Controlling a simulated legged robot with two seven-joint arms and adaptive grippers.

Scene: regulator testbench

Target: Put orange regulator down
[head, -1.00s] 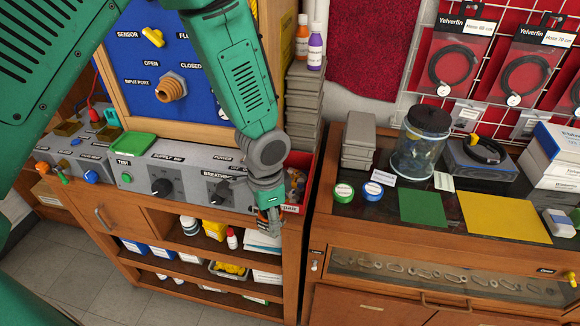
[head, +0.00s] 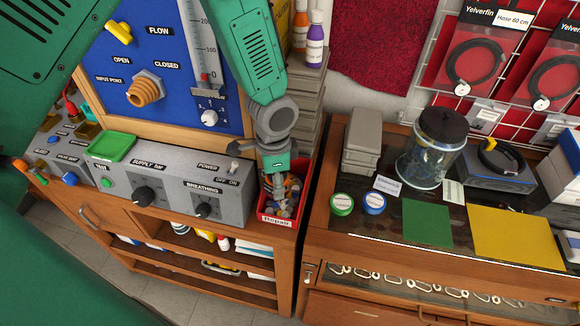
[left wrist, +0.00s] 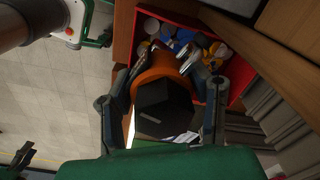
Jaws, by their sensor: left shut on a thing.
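My left gripper (head: 278,190) points down over the red Repair bin (head: 303,190) at the right end of the bench. In the left wrist view its two fingers (left wrist: 166,75) are shut around the orange regulator (left wrist: 160,62), which has a dark front facing the camera. The regulator is beside or just over the near edge of the red bin (left wrist: 240,78) in that view. I cannot tell if it touches the contents. In the head view the fingers and regulator cannot be told apart from the bin's contents.
The bin holds several small mixed parts. The grey test panel (head: 160,190) stands left of it. Grey stacked boxes (head: 303,100) rise behind it. The glass-topped cabinet to the right carries a green mat (head: 426,221), a yellow mat (head: 512,236) and a glass jar (head: 432,150).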

